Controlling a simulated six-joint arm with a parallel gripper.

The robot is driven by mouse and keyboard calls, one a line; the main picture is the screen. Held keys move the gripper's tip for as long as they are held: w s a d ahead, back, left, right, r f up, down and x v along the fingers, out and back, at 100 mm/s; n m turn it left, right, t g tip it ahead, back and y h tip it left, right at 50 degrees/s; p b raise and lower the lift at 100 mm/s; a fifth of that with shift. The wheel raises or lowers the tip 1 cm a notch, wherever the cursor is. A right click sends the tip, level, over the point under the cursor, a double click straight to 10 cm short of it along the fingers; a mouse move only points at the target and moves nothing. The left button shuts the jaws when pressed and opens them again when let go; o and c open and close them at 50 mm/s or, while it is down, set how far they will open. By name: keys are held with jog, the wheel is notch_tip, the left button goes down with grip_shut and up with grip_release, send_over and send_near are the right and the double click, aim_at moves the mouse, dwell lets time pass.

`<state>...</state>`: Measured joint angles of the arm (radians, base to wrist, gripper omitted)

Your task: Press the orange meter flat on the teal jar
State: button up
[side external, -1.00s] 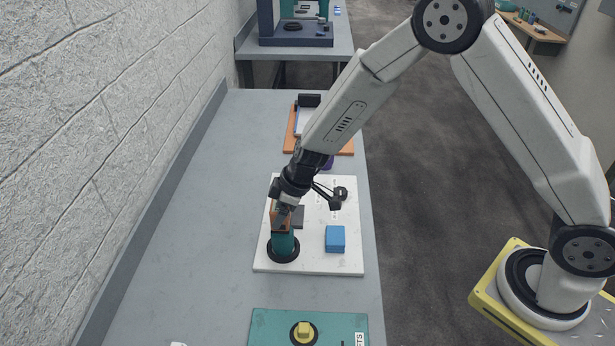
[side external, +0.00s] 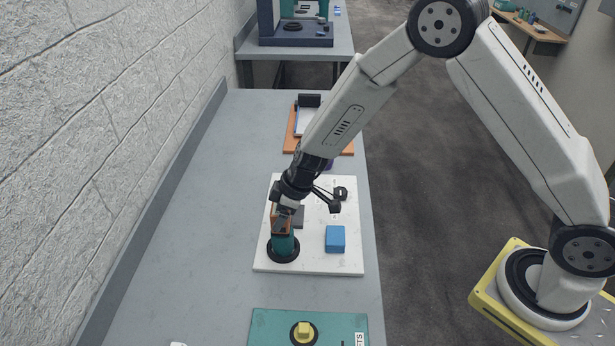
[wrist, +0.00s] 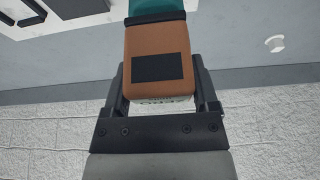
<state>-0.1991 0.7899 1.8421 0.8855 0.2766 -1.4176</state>
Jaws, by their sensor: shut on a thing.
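The teal jar (side external: 283,244) stands upright in a round black base on the white board (side external: 312,262). The orange meter (side external: 276,219) is at the top of the jar, partly hidden by my gripper (side external: 282,222) in the side view. In the wrist view the orange meter (wrist: 157,52) shows a dark rectangle on its face and sits between the two fingers of my gripper (wrist: 160,88). The teal jar (wrist: 150,6) shows just beyond the meter's far end. I cannot tell whether the meter is fully flat on the jar.
A blue block (side external: 335,239) and a grey block (side external: 297,216) are on the white board, with a small dark knob (side external: 341,193) farther back. A teal panel with a yellow knob (side external: 303,332) lies in front. An orange tray (side external: 290,142) is behind. The grey table is clear at left.

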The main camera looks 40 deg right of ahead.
jog(key=shift+f, duration=0.5)
dwell(1.2)
jog(key=shift+r, duration=0.1)
jog(key=shift+r, duration=3.45)
